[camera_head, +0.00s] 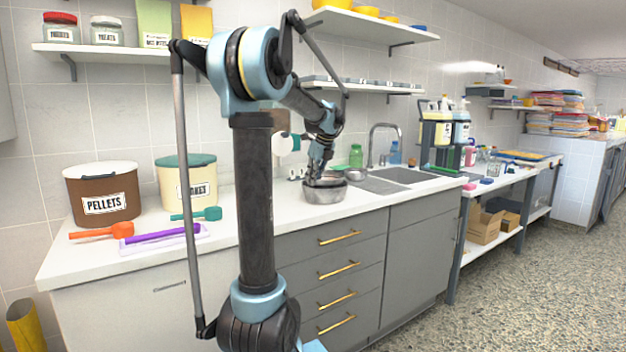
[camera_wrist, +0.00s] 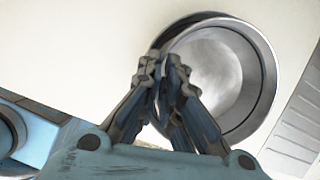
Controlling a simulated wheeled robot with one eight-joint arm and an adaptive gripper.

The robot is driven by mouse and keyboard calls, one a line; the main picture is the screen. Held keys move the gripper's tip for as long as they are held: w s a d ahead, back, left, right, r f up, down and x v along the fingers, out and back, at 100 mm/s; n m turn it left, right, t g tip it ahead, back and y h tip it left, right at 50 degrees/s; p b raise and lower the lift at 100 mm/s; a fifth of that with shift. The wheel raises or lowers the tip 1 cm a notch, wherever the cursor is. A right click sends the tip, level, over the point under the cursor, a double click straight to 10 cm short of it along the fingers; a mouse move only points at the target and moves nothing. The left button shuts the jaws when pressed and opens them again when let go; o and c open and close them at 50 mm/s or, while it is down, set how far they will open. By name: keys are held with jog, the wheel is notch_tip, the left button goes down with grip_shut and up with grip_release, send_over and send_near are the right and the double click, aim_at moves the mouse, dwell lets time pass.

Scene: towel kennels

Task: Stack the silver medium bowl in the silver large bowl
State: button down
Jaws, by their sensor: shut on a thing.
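My gripper (camera_head: 318,181) is shut on the near rim of the silver medium bowl (camera_wrist: 225,80), seen from above in the wrist view. Its fingertips (camera_wrist: 168,72) pinch the left side of that rim. The silver large bowl (camera_head: 324,195) stands upright on the white counter in front of the sink. In the wrist view its rim (camera_wrist: 190,22) shows as an outer ring around the medium bowl's upper left. The medium bowl is over or inside it; I cannot tell whether it touches the bottom. In the head view my gripper mostly hides the medium bowl.
A small silver bowl (camera_head: 355,174) stands behind, near the sink (camera_head: 405,175). Pellets bin (camera_head: 103,195), biscuit bin (camera_head: 187,183) and colored scoops (camera_head: 100,231) are at the left. A green bottle (camera_head: 355,156) stands behind. The front counter is clear.

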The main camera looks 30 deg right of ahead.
jog(key=shift+f, duration=0.6)
jog(key=c, duration=1.8)
grip_release()
jog(key=shift+r, duration=0.65)
jog(key=v, duration=1.2)
